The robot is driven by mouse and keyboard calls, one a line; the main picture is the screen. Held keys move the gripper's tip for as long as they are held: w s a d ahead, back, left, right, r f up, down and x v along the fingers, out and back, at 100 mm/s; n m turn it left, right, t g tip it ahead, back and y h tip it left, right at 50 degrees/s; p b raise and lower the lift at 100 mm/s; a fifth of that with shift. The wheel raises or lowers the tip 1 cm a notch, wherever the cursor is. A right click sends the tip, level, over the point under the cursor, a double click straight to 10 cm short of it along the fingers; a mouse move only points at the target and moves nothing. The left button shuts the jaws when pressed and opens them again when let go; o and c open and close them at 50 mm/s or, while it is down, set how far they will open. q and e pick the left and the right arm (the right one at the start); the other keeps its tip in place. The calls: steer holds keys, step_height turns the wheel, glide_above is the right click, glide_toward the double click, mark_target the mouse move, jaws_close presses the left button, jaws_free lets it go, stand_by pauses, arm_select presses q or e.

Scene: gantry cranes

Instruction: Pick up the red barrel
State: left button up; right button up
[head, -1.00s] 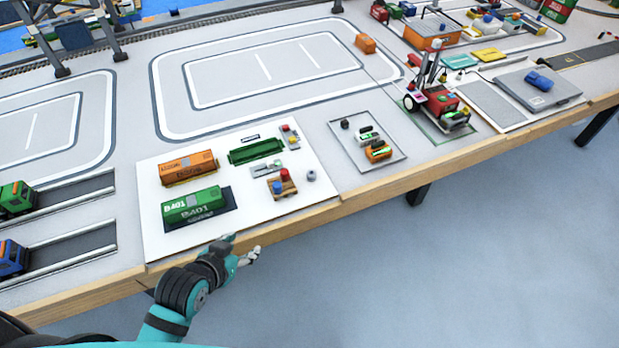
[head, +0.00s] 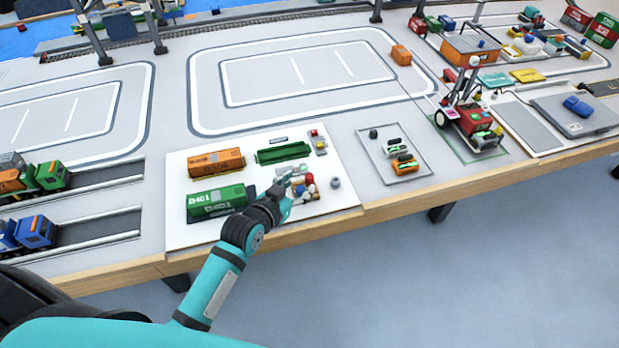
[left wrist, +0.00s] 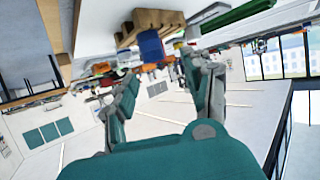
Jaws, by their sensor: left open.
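The red barrel (head: 308,179) stands on a small wooden pallet (head: 313,193) on the white board, beside a blue barrel (head: 300,190). My left gripper (head: 290,182) is open and empty, just left of the barrels in the head view. It partly covers the pallet area. In the left wrist view the picture is tipped over: the pallet (left wrist: 150,18) and the blue barrel (left wrist: 151,46) show beyond the open fingers (left wrist: 160,72). I cannot make out the red barrel clearly there. My right gripper is not in view.
On the board (head: 240,235), an orange container (head: 215,163), a green container (head: 215,200) and a green tray (head: 283,153) lie near the arm. A grey ring (head: 335,183) lies right of the pallet. The wooden table edge (head: 330,222) runs in front.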

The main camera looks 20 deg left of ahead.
mark_target(308, 177)
arm_select(q)
steer(key=x, duration=0.5)
steer(key=shift+w+d+f+p, duration=0.1)
steer(key=shift+w+f+p, duration=0.05)
steer(key=shift+w+p, duration=0.15)
steer(key=shift+s, duration=0.1)
steer(key=c, duration=1)
